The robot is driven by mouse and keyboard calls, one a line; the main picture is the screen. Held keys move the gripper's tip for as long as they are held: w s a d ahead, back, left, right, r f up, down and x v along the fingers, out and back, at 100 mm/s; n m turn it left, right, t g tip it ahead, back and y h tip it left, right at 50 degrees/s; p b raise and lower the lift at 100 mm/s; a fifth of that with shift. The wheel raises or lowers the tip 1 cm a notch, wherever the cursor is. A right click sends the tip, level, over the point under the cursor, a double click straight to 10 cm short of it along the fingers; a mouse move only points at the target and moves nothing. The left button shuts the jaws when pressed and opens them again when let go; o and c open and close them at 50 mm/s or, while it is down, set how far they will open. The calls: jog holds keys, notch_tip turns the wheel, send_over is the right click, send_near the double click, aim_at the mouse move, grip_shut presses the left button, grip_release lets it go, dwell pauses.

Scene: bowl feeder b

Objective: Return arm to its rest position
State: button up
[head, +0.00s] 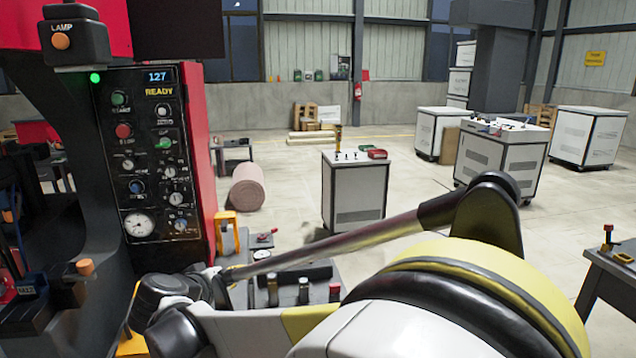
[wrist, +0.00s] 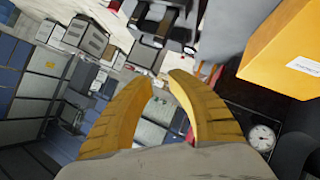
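My gripper (wrist: 161,79) shows in the wrist view as two ridged yellow fingers. Their tips are apart, with a gap between them and nothing held. In the head view my arm stretches from the lower right toward the lower left, close to the red and black machine (head: 192,150). The gripper's fingers cannot be made out clearly there. The machine's control panel (head: 150,95) has a lit "READY" display and a round gauge. The wrist view is strongly tilted; a gauge (wrist: 262,137) shows right of the fingers, apart from them.
In the wrist view, an orange box-like part (wrist: 285,50) is at the upper right. In the head view, a white cabinet (head: 353,195) stands beyond my arm, and a dark table (head: 612,285) is at the right. Open floor (head: 420,215) lies between the cabinets.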

jog(key=s+d+r+m+g, duration=0.1)
jog(key=s+d+r+g, duration=0.15)
jog(key=d, duration=1.05)
jog(key=s+d+r+m+g, duration=0.15)
jog(key=s+d, duration=0.25)
jog(key=d, duration=0.8)
jog(key=s+d+f+m+y, duration=0.1)
jog(key=s+d+f, duration=0.2)
jog(key=s+d, duration=0.4)
jog(key=s+d+f+m+g+y, duration=0.1)
jog(key=s+d+f, duration=0.2)
jog(key=s+d, duration=0.4)
jog(key=s, duration=0.5)
jog(key=shift+d+y, duration=0.15)
jog(key=shift+y, duration=0.15)
jog(key=shift+m, duration=0.25)
